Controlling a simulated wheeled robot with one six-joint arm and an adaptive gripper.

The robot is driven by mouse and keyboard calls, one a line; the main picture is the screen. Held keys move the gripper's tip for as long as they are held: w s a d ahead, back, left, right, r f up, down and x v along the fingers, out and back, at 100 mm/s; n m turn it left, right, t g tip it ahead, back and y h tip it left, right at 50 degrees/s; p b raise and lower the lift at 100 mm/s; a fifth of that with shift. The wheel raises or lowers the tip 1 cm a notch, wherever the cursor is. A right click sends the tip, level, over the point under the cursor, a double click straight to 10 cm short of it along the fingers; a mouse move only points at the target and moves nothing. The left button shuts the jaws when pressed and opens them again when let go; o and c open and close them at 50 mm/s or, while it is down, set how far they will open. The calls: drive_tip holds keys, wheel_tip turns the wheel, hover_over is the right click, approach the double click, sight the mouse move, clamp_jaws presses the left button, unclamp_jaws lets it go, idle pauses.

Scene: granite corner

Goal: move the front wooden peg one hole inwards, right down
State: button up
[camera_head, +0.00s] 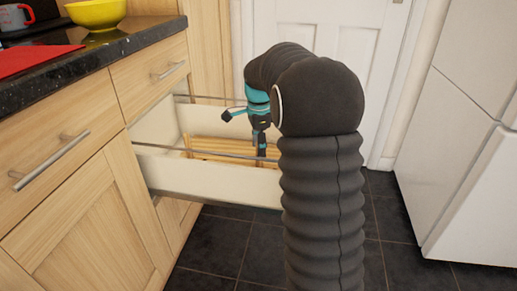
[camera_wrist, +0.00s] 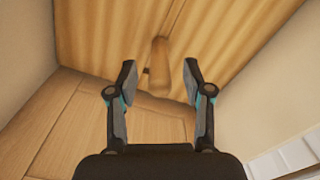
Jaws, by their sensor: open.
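A light wooden peg (camera_wrist: 160,67) stands up from a pale wooden slatted board (camera_wrist: 100,38) in the wrist view. My gripper (camera_wrist: 159,80) is open, with one finger on each side of the peg. Clear gaps show on both sides, and I see no contact. In the head view my gripper (camera_head: 262,150) points down into the open drawer (camera_head: 205,178), over the wooden board (camera_head: 222,147). The peg cannot be made out there. A small dark spot shows beside the peg, but I cannot tell whether it is a hole.
The drawer's pale side walls (camera_wrist: 268,88) rise close around the board. Thin metal rails (camera_head: 215,151) run above the drawer sides. A black worktop (camera_head: 95,72) holds a yellow bowl (camera_head: 97,15) and a red mat (camera_head: 35,58). A white fridge (camera_head: 465,130) stands at right.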

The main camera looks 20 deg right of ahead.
wheel_tip(320, 180, up, 11)
drive_tip(key=shift+f, duration=0.15)
idle(0.6)
drive_tip(key=shift+s+a+r, duration=0.25)
drive_tip(key=shift+s, duration=0.05)
drive_tip(key=s+a+r+n+t+p, duration=0.1)
drive_tip(key=s+a+r+n+p, duration=0.15)
drive_tip(key=s+a+n, duration=0.35)
drive_tip(key=s+a+r+n+t+p, duration=0.1)
drive_tip(key=s+r+n+t, duration=0.15)
drive_tip(key=s, duration=0.65)
drive_tip(key=s+a+f+n+t+p, duration=0.1)
drive_tip(key=s+a+f+n, duration=0.1)
drive_tip(key=s+n, duration=0.3)
drive_tip(key=s+a+f+n+t+p, duration=0.1)
drive_tip(key=s+a+f+n, duration=0.2)
drive_tip(key=s+n, duration=0.3)
drive_tip(key=s, duration=0.4)
drive_tip(key=shift+s+f, duration=0.2)
drive_tip(key=shift+f, duration=0.1)
